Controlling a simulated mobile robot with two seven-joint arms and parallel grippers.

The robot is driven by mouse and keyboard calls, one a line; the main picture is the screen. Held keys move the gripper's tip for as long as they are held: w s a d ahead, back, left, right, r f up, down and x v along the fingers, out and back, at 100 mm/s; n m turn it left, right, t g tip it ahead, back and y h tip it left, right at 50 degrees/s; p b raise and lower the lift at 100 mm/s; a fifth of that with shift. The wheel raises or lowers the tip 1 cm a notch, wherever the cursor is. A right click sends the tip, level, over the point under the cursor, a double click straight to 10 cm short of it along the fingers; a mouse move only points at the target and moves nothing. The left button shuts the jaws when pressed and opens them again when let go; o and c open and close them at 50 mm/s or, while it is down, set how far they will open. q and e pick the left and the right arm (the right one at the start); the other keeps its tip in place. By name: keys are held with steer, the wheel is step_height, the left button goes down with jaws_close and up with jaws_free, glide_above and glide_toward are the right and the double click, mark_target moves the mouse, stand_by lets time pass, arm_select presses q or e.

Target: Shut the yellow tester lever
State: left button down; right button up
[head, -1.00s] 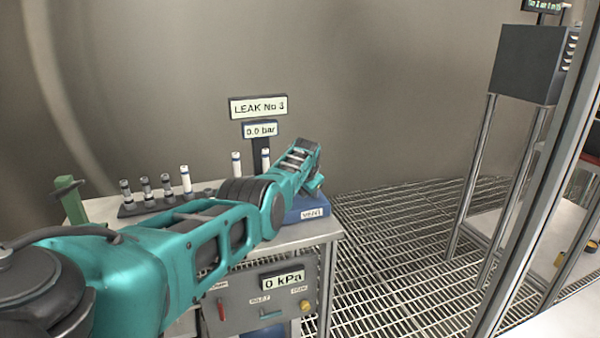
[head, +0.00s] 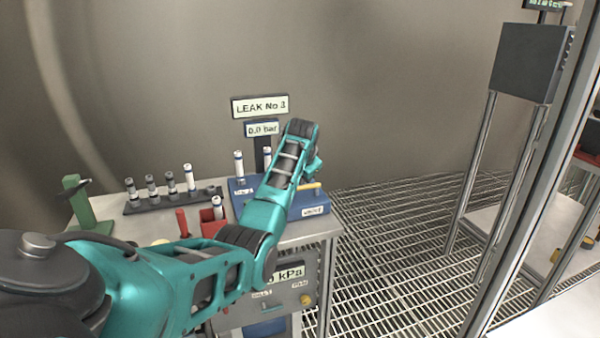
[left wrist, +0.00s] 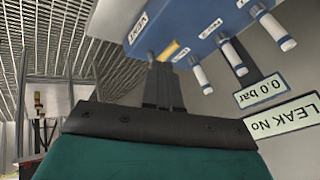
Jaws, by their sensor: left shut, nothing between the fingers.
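The blue tester (head: 318,202) stands on the right end of the bench, with a white label on its front and white-and-blue tubes at it. Its yellow lever (head: 310,186) shows just right of my left wrist and looks roughly level. In the left wrist view the tester (left wrist: 205,22) appears upside down, with the yellow lever (left wrist: 170,48) just beyond the fingertips. My left gripper (left wrist: 162,72) is shut and empty, close to the lever; I cannot tell whether they touch. My left forearm and wrist hide part of the tester in the head view. My right gripper is not in view.
A dark rack (head: 160,200) of several tubes, a red holder (head: 212,222) and a green stand (head: 85,205) are on the bench left of the tester. A pressure sign (head: 262,128) rises behind it. Open grated floor (head: 390,250) lies to the right.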

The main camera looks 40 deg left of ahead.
arm_select(q)
steer(key=shift+s+d+r, duration=0.15)
steer(key=shift+s+r, duration=0.3)
steer(key=shift+r, duration=0.25)
steer(key=s+d+f+m+t+h, duration=0.15)
steer(key=s+d+f, duration=0.35)
steer(key=d+f, duration=0.5)
steer(key=s+d+f+m+t, duration=0.25)
steer(key=s+d+f, duration=0.25)
steer(key=d+f, duration=0.45)
steer(key=s+d+f+t+h, duration=0.1)
steer(key=s+d+h, duration=0.1)
steer(key=s+d, duration=0.6)
steer(key=s+d+f+n+t+h, duration=0.1)
steer(key=s+d+f+h, duration=0.1)
steer(key=s+d, duration=0.6)
steer(key=shift+s+d+f+n+h, duration=0.25)
steer(key=shift+s+f+n+h, duration=0.05)
steer(key=shift+s+h, duration=0.6)
